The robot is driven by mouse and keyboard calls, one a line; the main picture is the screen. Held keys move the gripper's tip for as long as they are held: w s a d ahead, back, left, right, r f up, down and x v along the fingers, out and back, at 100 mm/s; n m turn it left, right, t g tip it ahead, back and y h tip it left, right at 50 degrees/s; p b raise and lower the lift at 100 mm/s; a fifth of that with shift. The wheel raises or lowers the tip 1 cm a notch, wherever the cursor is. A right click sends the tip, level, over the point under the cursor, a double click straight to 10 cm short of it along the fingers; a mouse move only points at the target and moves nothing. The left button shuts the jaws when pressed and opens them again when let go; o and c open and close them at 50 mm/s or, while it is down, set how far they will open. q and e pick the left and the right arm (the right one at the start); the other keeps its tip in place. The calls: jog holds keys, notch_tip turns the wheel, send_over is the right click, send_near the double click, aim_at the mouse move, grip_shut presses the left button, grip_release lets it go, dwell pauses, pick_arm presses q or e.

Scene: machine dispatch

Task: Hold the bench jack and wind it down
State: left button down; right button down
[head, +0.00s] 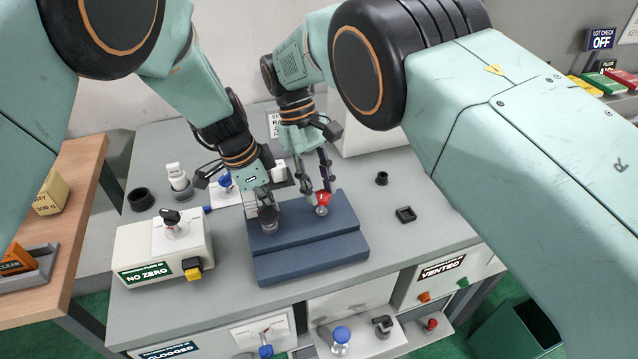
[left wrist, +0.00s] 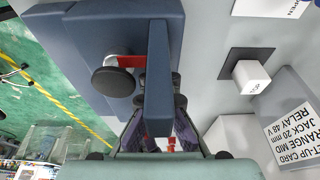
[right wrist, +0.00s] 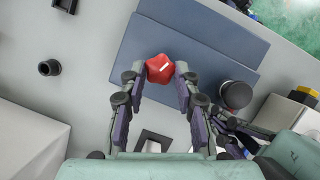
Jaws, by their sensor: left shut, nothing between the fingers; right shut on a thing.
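The bench jack, as I take it, is the stepped dark-blue block (head: 312,258) on the grey bench; its blue body also shows in the left wrist view (left wrist: 85,35). A red knob (right wrist: 160,69) stands near its right part. My right gripper (head: 320,191) is shut on this knob, fingertips on either side in the right wrist view. A dark round-topped post (right wrist: 236,95) stands at its left part. My left gripper (head: 262,200) is shut and empty, close beside this post. In the left wrist view a blue bar partly hides its fingers, so I cannot tell whether they touch the post.
A white box labelled NO ZERO (head: 150,250) stands left of the jack. A small dark cup (head: 381,178) and a dark square holder (head: 405,215) are to the right, with clear bench around them. Panels and drawers lie below the front edge.

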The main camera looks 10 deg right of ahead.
jog(key=shift+s+d+f, duration=0.1)
jog(key=shift+s+f, duration=0.05)
jog(key=shift+s, duration=0.05)
jog(key=c, duration=1.1)
grip_release()
jog(key=shift+c, duration=0.2)
jog(key=shift+o, duration=0.8)
jog(key=shift+w, duration=0.1)
jog(key=shift+w+r, duration=0.1)
jog(key=shift+r, duration=0.1)
jog(key=v, duration=0.7)
jog(key=shift+r, duration=0.2)
